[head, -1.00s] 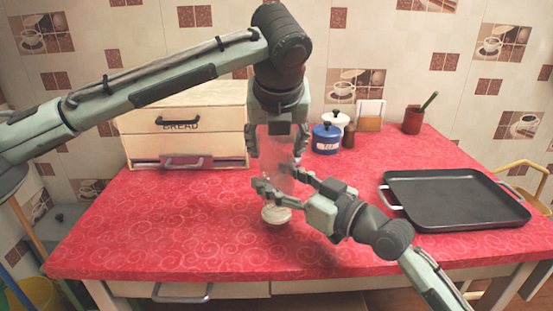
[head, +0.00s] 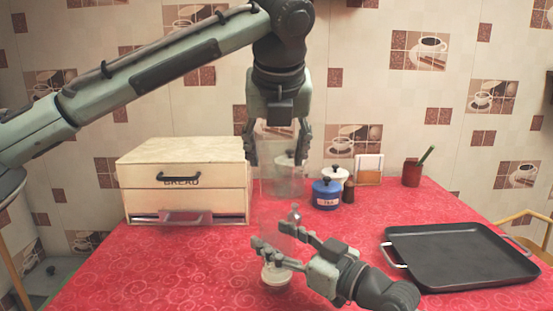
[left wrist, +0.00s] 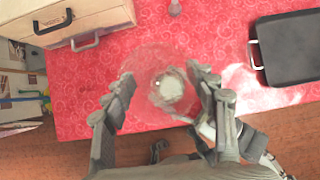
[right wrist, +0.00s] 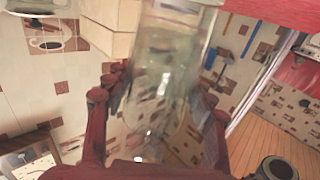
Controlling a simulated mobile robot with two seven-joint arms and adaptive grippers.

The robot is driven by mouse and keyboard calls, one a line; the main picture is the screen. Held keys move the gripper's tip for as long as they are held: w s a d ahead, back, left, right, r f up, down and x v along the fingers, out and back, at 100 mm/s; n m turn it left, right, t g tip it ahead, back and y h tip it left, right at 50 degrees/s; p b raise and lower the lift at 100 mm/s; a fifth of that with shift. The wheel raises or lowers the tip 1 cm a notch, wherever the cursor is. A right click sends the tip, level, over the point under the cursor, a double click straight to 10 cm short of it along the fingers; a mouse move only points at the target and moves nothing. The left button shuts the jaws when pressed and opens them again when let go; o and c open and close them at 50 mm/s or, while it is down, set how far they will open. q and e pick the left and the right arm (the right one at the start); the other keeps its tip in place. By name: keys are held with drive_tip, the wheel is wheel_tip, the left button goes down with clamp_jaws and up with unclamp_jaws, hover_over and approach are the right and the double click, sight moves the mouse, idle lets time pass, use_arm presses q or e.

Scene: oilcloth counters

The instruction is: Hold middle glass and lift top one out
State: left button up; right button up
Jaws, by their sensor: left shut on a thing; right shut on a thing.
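My left gripper (head: 279,150) is shut on the clear top glass (head: 283,182) and holds it upright, high over the counter. In the left wrist view the top glass (left wrist: 145,70) fills the space between the fingers. Below it, my right gripper (head: 283,247) is shut around the faint, clear middle glass (head: 285,228); the right wrist view also shows this glass (right wrist: 165,75) between the fingers. The top glass's lower end appears just above the middle glass's rim. A pale round base (head: 276,274) shows under the right gripper; where the glasses below join is hard to see.
A wooden bread box (head: 185,182) stands at the left. Blue (head: 327,194) and white canisters stand behind the glasses, and a small clear shaker (head: 294,212) is close behind them. A black tray (head: 460,255) lies at the right. The red counter (head: 180,265) at front left is clear.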

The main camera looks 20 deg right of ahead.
drive_tip(key=o, duration=1.4)
drive_tip(key=v, duration=1.2)
